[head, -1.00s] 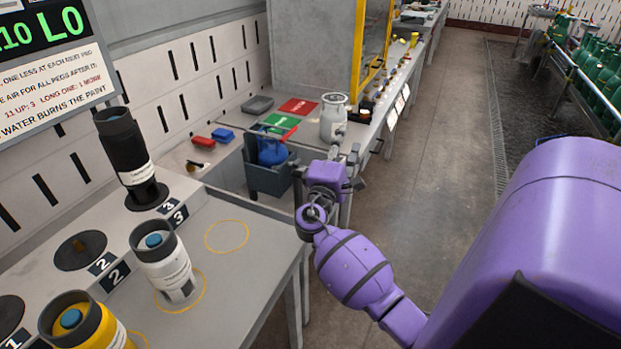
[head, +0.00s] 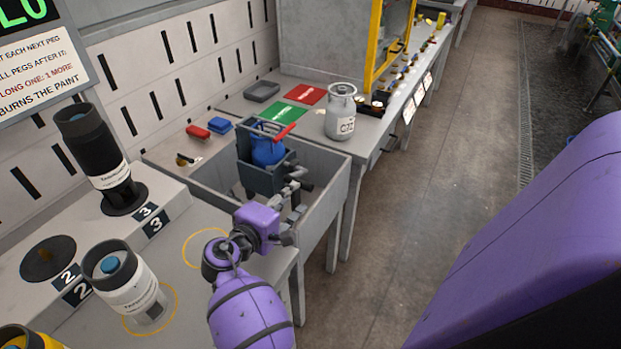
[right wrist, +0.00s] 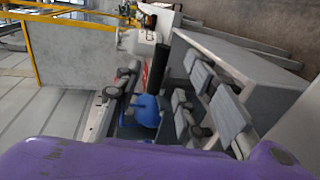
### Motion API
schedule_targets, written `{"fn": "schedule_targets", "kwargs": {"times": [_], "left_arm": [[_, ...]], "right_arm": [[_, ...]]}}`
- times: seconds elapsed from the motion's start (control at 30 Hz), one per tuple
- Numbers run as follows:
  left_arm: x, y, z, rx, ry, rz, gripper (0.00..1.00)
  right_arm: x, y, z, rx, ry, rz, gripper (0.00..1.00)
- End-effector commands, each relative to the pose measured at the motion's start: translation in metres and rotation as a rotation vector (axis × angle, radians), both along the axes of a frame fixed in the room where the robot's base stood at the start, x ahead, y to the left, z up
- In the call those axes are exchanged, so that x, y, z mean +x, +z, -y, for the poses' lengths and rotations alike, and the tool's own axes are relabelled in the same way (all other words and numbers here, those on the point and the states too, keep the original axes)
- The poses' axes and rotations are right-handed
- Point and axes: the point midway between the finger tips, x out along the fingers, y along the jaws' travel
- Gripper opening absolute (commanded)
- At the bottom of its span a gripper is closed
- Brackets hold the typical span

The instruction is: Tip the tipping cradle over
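The tipping cradle (head: 249,174) is a dark grey upright frame with a blue cylinder (head: 267,148) in it and a red bar (head: 285,132) at its top. It stands upright in a grey open trough (head: 325,182). The blue cylinder also shows in the right wrist view (right wrist: 147,111). My right gripper (head: 296,207) is in front and to the right of the cradle, over the trough. Its fingers look spread, with nothing seen between them. Whether it touches the cradle cannot be told. My left gripper is not in view.
A light grey cylinder (head: 340,115) marked C72 stands on the bench behind the trough, near green (head: 283,114) and red (head: 306,94) mats. A black cylinder (head: 92,150) and a white one (head: 127,282) stand at left. The floor at right is clear.

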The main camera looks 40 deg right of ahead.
Motion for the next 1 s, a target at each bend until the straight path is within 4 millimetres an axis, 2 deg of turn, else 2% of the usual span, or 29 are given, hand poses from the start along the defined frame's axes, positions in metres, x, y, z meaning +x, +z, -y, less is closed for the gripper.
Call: {"fn": "schedule_targets", "kwargs": {"times": [0.13,0.5,0.87,0.9,1.0], "left_arm": [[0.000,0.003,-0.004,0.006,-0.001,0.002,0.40],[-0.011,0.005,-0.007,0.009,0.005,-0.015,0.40],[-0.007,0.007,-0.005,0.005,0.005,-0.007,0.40],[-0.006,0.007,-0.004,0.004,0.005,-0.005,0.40],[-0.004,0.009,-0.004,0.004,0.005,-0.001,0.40]], "right_arm": [[0.006,-0.001,0.012,-0.001,-0.001,0.000,0.37],[0.026,-0.013,0.061,0.000,0.000,0.001,0.37],[0.029,-0.016,0.069,0.001,0.000,0.001,0.37],[0.029,-0.016,0.069,0.001,0.000,0.001,0.36],[0.029,-0.016,0.069,0.001,0.000,0.001,0.23]]}}
